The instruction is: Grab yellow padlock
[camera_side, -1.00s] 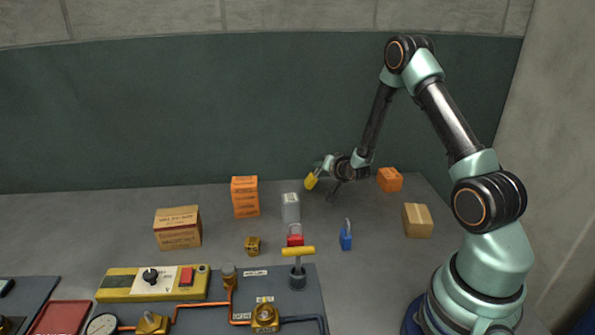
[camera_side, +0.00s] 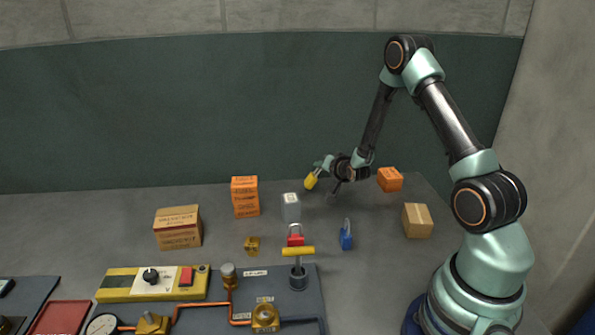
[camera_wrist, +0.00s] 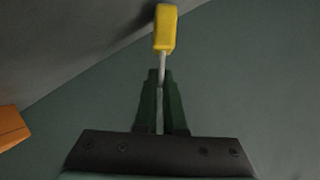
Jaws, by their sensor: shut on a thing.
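The yellow padlock (camera_side: 310,181) is off the table at the tip of my gripper (camera_side: 325,166), near the back of the table. In the wrist view the yellow body of the padlock (camera_wrist: 165,28) points away from my gripper (camera_wrist: 161,85). Its grey shackle runs back between the two dark fingers, which are shut on it. A red padlock (camera_side: 295,238) and a blue padlock (camera_side: 346,238) stand on the table nearer the camera.
An orange box (camera_side: 390,179) is right of my gripper, and a cardboard box (camera_side: 418,220) is closer in. A grey-white container (camera_side: 291,207), a taller orange box (camera_side: 245,197), a brass block (camera_side: 252,245) and a carton (camera_side: 178,228) stand left. A valve panel (camera_side: 250,284) fills the front.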

